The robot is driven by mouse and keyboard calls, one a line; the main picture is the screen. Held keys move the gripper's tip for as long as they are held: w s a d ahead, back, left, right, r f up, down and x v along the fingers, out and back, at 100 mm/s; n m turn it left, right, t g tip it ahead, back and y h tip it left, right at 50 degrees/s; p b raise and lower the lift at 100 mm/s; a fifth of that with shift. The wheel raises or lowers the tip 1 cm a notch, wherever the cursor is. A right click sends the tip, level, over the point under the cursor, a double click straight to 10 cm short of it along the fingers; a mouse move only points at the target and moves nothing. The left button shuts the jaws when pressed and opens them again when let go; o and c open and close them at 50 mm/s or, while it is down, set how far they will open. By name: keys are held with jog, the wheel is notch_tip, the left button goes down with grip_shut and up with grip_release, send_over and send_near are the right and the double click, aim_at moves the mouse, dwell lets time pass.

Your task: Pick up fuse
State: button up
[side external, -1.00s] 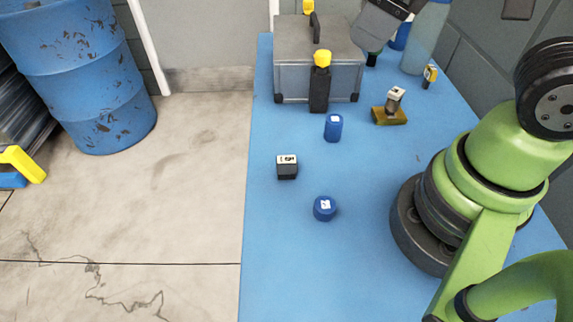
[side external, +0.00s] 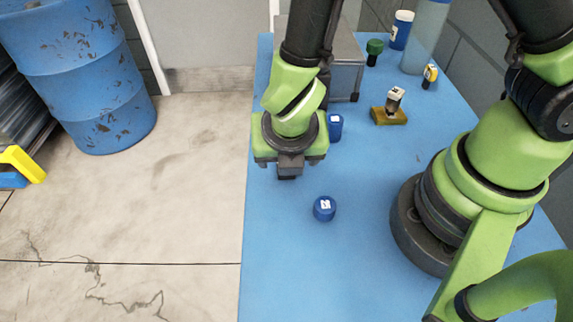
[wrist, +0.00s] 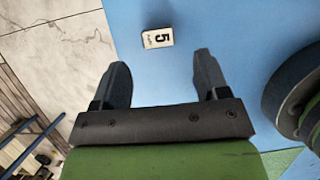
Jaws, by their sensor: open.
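In the side view my gripper (side external: 289,165) hangs over the left part of the table and hides most or all of the block.
A blue cylinder (side external: 335,127) stands close behind my gripper, and a round blue piece (side external: 324,208) sits in front. A grey case (side external: 346,75) is behind, partly hidden by my arm. A brass-based piece (side external: 389,116) is to the right. The table's front is clear.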

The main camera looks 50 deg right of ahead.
jog(key=shift+x, duration=3.3)
jog(key=shift+s+a, duration=0.1)
jog(key=shift+a, duration=0.05)
jog(key=c, duration=1)
